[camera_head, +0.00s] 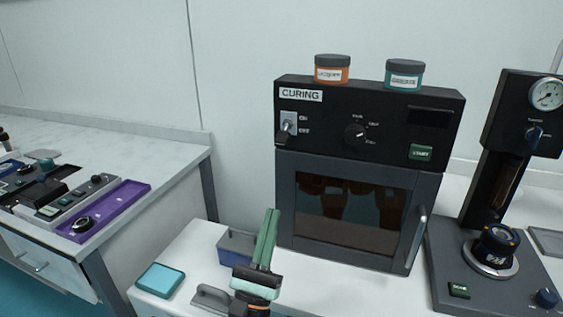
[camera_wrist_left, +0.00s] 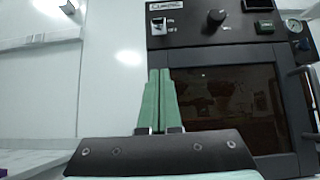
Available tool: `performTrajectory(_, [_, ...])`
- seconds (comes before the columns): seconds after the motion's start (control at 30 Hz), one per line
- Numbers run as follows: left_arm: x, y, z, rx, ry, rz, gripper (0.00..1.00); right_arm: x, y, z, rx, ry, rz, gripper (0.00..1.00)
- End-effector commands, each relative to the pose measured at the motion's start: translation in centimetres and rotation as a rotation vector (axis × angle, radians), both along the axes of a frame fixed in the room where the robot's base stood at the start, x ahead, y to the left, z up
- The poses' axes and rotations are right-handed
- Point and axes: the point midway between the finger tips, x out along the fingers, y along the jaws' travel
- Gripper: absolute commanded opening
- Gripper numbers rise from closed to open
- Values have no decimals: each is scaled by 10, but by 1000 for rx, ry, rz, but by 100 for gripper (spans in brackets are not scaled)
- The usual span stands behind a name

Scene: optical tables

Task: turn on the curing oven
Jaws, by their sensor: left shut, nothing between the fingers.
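The curing oven (camera_head: 440,175) is a dark box on the white table, labelled CURING. Its toggle switch (camera_head: 286,129) on the upper left of the panel has ON and OFF marks, and its lever points down toward OFF. A dial (camera_head: 355,134) and a green START button (camera_head: 421,153) are to its right. The switch also shows in the left wrist view (camera_wrist_left: 158,26). My left gripper (camera_head: 270,213) has green fingers, shut and empty, pointing up in front of the oven's lower left, below the switch and apart from it. The oven door is closed. My right gripper is not in view.
Orange (camera_head: 332,70) and teal (camera_head: 404,75) jars stand on the oven. A press-like machine with a gauge (camera_head: 546,94) stands at the right. A teal pad (camera_head: 160,281) and a grey-blue bin (camera_head: 236,248) lie near my left gripper. A side table (camera_head: 185,152) holds a purple tray (camera_head: 115,207).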

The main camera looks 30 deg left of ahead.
Motion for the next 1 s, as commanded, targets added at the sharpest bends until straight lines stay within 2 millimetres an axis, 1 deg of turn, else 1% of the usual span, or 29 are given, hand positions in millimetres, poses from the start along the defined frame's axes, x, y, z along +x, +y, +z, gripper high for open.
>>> performTrajectory(0.2, [2,0,2,4,1,1,0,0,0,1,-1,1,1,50])
performTrajectory(0.27, [5,1,6,4,1,1,0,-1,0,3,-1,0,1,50])
performTrajectory(0.37, [13,3,17,4,-1,3,0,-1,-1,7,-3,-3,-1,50])
performTrajectory(0.5, [33,8,37,5,-2,3,0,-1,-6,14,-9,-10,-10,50])
performTrajectory(0.77, [72,17,75,4,0,3,0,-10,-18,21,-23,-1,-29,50])
performTrajectory(0.8, [68,16,82,4,3,0,0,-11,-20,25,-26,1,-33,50])
performTrajectory(0.9, [59,14,93,3,4,1,0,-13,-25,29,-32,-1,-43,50])
performTrajectory(1.0, [54,13,100,4,4,1,0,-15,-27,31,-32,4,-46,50])
